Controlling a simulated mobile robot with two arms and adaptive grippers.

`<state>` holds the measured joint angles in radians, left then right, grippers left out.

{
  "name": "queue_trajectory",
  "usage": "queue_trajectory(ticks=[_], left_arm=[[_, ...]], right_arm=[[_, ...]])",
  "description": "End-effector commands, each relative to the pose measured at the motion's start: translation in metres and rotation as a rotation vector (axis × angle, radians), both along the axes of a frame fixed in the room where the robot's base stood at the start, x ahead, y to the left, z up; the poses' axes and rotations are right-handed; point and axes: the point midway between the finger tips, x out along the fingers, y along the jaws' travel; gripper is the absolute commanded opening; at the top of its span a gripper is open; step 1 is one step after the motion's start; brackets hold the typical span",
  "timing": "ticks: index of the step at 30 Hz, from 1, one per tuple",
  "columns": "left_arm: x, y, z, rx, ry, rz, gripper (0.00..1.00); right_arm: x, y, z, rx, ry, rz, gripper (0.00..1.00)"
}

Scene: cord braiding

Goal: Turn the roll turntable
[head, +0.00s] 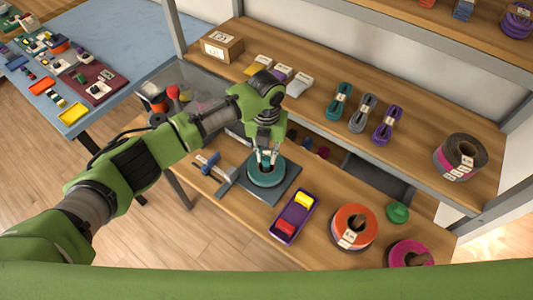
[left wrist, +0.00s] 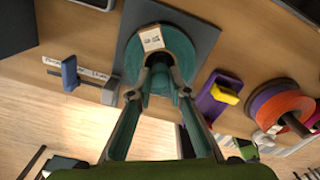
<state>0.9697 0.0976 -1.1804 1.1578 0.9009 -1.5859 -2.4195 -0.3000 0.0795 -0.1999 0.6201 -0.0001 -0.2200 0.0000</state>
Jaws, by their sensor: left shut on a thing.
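A teal cord roll (head: 266,180) lies flat on the turntable, whose dark grey square base (head: 288,191) sits on the lower wooden shelf. My left gripper (head: 267,156) reaches down from above, shut on the teal roll near its middle. In the left wrist view the fingertips (left wrist: 159,62) close on the teal roll (left wrist: 133,62), and a pale label (left wrist: 151,39) shows on its top beyond them. The fingers hide part of the roll's middle, so the exact grip spot is hard to tell. My right gripper is not in view.
A blue-and-grey clamp-like tool (head: 214,172) lies left of the base. A purple tray (head: 291,218) with yellow and red blocks stands at its right, then an orange roll (head: 355,226), a magenta roll (head: 408,254) and a green piece (head: 397,211). The upper shelf (head: 310,112) overhangs behind.

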Motion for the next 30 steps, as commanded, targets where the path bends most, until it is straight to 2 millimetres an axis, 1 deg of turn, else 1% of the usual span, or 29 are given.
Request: queue_trajectory(ticks=[5, 6, 8, 17, 20, 23, 25, 30], left_arm=[[0.002, 0.000, 0.002, -0.002, -0.005, 0.001, 0.00], [0.002, 0.000, 0.002, -0.002, -0.005, 0.001, 0.20], [0.002, 0.000, 0.002, -0.002, -0.004, 0.001, 0.35], [0.001, 0.000, 0.001, 0.000, -0.001, 0.001, 0.35], [0.001, 0.000, 0.004, 0.000, -0.002, 0.001, 0.35], [0.002, 0.000, 0.016, -0.001, -0.004, 0.001, 0.35], [0.002, 0.000, 0.028, -0.001, -0.005, 0.000, 0.35], [0.002, -0.001, 0.066, -0.002, -0.007, 0.001, 0.35]], right_arm=[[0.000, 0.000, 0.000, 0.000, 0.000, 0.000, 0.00], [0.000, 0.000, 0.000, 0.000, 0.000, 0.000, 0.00], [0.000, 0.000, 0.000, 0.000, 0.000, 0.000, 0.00], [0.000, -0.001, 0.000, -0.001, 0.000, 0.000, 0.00], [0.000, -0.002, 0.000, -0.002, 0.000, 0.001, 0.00], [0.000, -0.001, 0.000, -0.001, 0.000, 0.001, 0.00], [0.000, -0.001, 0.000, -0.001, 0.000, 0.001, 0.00], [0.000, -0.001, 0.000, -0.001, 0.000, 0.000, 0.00]])
